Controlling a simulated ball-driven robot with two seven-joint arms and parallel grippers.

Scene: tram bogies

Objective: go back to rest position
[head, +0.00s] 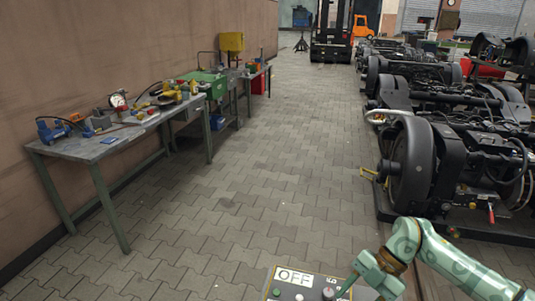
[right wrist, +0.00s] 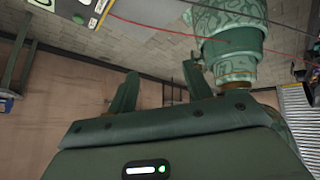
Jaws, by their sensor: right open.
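My right arm comes in at the bottom right of the head view. Its green gripper (head: 350,281) is low in the picture, beside a panel marked OFF (head: 294,277). One finger shows close to the panel's grey knob; I cannot tell whether it touches. In the right wrist view the two fingers of the right gripper (right wrist: 160,88) stand apart with nothing between them. My left gripper is in neither view.
A workbench (head: 95,147) with tools stands along the left wall, and a second bench with a green box (head: 205,84) stands behind it. Black bogies (head: 440,150) fill the right side. A forklift (head: 331,40) is at the back. The paved floor between is clear.

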